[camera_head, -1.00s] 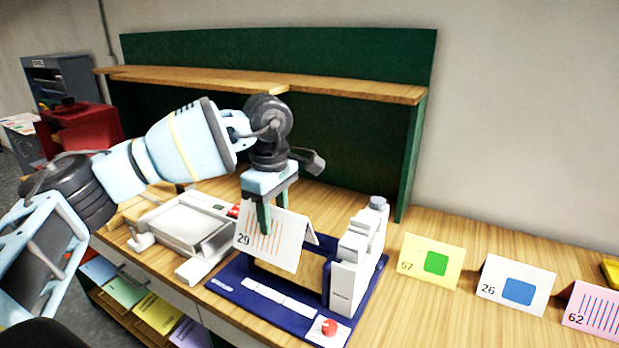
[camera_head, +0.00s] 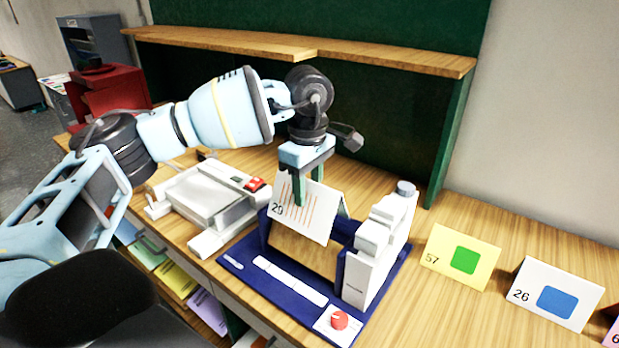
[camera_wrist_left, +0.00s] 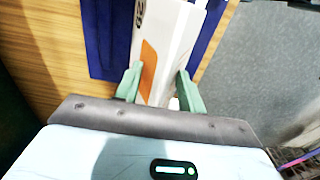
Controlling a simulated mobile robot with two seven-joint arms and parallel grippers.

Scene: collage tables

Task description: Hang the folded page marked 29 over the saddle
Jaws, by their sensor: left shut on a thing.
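The folded white page marked 29 (camera_head: 303,212), with orange stripes, is held like a tent with its fold up. My left gripper (camera_head: 308,182) is shut on it near the fold, fingers pointing down. The page is at the dark blue stand (camera_head: 240,263), left of its white stapler-like unit (camera_head: 375,250). The page hides most of the saddle, and I cannot tell whether it rests on it or hovers. In the left wrist view, the page (camera_wrist_left: 165,45) lies between the green fingers (camera_wrist_left: 158,86), with blue stand parts on both sides. My right gripper is out of view.
A white device (camera_head: 205,200) stands left of the stand. A yellow card marked 57 (camera_head: 440,268) and a white card marked 26 (camera_head: 535,308) stand on the right of the table. A wooden shelf (camera_head: 400,57) runs behind. A red knob (camera_head: 339,320) is at the stand's front.

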